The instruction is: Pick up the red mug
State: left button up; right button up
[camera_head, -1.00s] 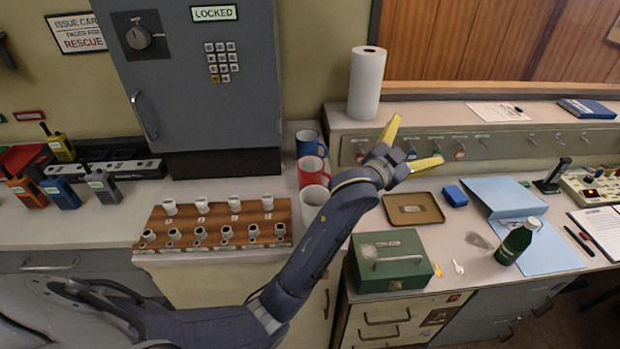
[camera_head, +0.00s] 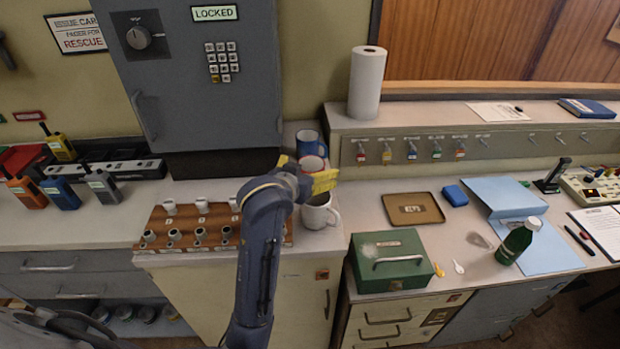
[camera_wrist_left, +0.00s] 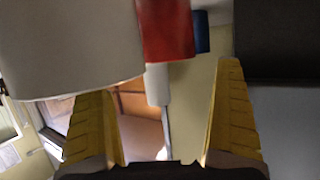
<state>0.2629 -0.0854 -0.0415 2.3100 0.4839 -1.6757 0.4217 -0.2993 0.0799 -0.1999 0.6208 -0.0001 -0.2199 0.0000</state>
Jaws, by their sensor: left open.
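The red mug (camera_head: 313,163) stands on the counter between the blue mug (camera_head: 309,145) behind it and the white mug (camera_head: 319,213) in front. My left gripper (camera_head: 305,171), with yellow fingers, is open and empty. In the head view it overlaps the red mug and hides much of it. In the left wrist view the red mug (camera_wrist_left: 167,30) shows at the top, beyond the large white mug (camera_wrist_left: 70,45) and before the blue mug (camera_wrist_left: 202,33). The open fingers (camera_wrist_left: 165,85) are below them in that picture, with no mug between them. My right gripper is not in view.
A wooden rack (camera_head: 165,222) of small white cups is left of the mugs, partly behind my arm. The grey locked cabinet (camera_head: 200,80) rises behind. A paper roll (camera_head: 367,82) stands on the ledge to the right. A green box (camera_head: 390,262) is at front right.

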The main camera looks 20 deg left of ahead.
aim_at(320, 162)
pick_arm(q)
jog(key=shift+x, duration=3.3)
jog(key=shift+f, duration=0.1)
jog(key=c, duration=1.6)
